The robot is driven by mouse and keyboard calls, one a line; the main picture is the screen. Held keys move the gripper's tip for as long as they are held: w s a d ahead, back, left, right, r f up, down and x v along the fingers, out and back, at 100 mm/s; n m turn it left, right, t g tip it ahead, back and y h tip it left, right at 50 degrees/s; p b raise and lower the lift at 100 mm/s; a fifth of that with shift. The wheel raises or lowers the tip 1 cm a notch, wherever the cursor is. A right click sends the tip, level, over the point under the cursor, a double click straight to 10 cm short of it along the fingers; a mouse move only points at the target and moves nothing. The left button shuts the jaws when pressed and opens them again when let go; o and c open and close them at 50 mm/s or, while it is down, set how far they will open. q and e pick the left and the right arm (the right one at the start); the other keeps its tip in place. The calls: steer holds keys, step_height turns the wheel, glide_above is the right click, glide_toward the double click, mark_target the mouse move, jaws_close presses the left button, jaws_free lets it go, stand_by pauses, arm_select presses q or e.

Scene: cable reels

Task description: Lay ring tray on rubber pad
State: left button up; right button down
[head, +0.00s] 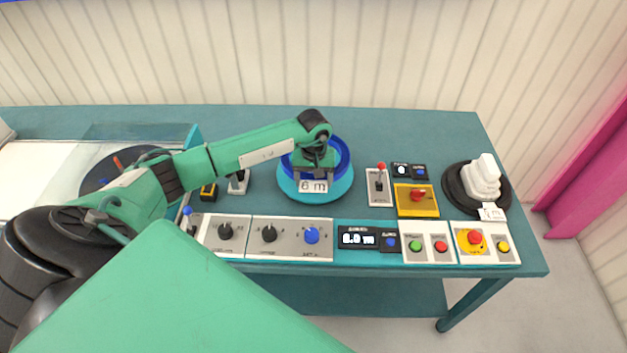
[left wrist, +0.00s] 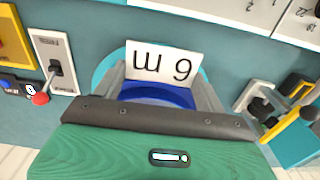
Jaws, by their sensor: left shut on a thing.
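The blue ring tray (head: 342,155) is round with a raised rim. It is at or just over a round cyan pad (head: 303,197), which I take for the rubber pad; whether the two touch, I cannot tell. A white "6 m" card (head: 313,187) is at its front. My left gripper (head: 314,172) points down at the tray and is shut on it. In the left wrist view the fingers (left wrist: 160,88) stand either side of the blue tray (left wrist: 158,96), with the card behind it. The arm hides part of the tray. My right gripper is not in view.
Right of the tray are a red-knobbed lever (head: 378,186) and a yellow switch box (head: 416,201). A white stacked piece (head: 482,178) stands on a black round base (head: 456,196). Control panels (head: 290,238) line the front edge. The table (head: 415,133) is clear behind.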

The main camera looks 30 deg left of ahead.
arm_select(q)
steer(key=shift+r+p, duration=0.55)
steer(key=shift+r, duration=1.3)
step_height(320, 180, up, 10)
steer(key=p, duration=0.3)
